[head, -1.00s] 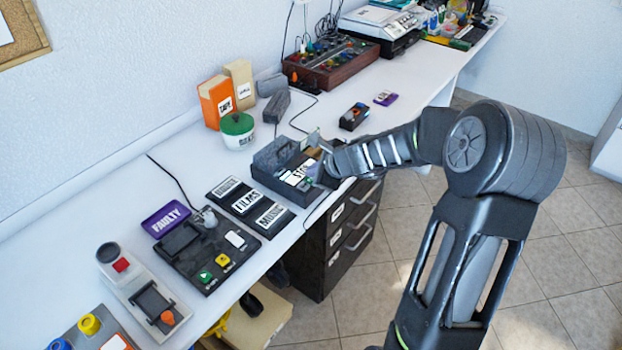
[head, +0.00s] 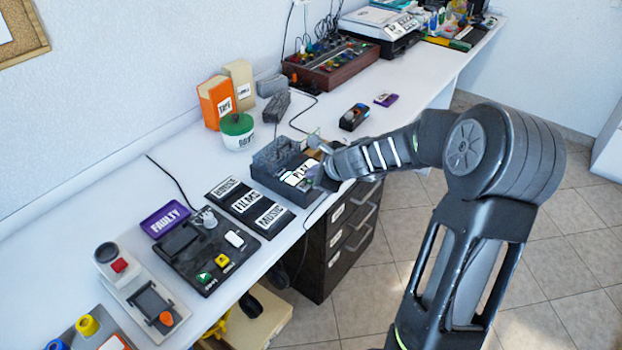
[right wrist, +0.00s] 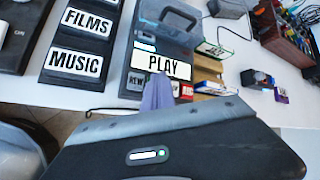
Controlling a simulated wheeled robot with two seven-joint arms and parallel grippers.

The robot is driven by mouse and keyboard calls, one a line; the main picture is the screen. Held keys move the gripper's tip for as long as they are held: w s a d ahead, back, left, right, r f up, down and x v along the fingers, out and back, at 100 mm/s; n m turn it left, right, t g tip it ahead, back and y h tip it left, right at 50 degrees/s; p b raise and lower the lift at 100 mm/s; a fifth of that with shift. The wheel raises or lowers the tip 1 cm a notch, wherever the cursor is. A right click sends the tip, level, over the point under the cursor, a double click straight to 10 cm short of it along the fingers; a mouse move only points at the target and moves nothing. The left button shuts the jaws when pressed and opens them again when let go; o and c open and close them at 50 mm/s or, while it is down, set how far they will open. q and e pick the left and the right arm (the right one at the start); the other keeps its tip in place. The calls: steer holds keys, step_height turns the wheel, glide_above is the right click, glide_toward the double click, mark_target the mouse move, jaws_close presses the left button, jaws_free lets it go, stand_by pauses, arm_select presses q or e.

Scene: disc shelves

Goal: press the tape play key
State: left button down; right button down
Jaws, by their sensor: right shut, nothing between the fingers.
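The dark grey tape player (head: 272,160) stands at the desk's front edge, with white-labelled keys on its front part. The white PLAY label (head: 300,174) shows beside my right gripper (head: 318,172). In the right wrist view, the large PLAY label (right wrist: 161,64) is readable, with a smaller label starting REW (right wrist: 136,82) below its left end. My right gripper (right wrist: 158,90) is shut and empty there, its tip just below the PLAY label. I cannot tell whether it touches a key. My left gripper is not in view.
Label plates (head: 235,201) lie left of the player, with a black key panel (head: 207,250) further left. A green-lidded tub (head: 237,132) and orange box (head: 215,102) stand behind. Drawers (head: 340,240) are below the desk.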

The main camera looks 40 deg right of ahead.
steer(key=shift+r+p, duration=0.75)
steer(key=shift+r, duration=0.05)
step_height(320, 180, up, 5)
steer(key=p, duration=0.5)
stand_by(0.8)
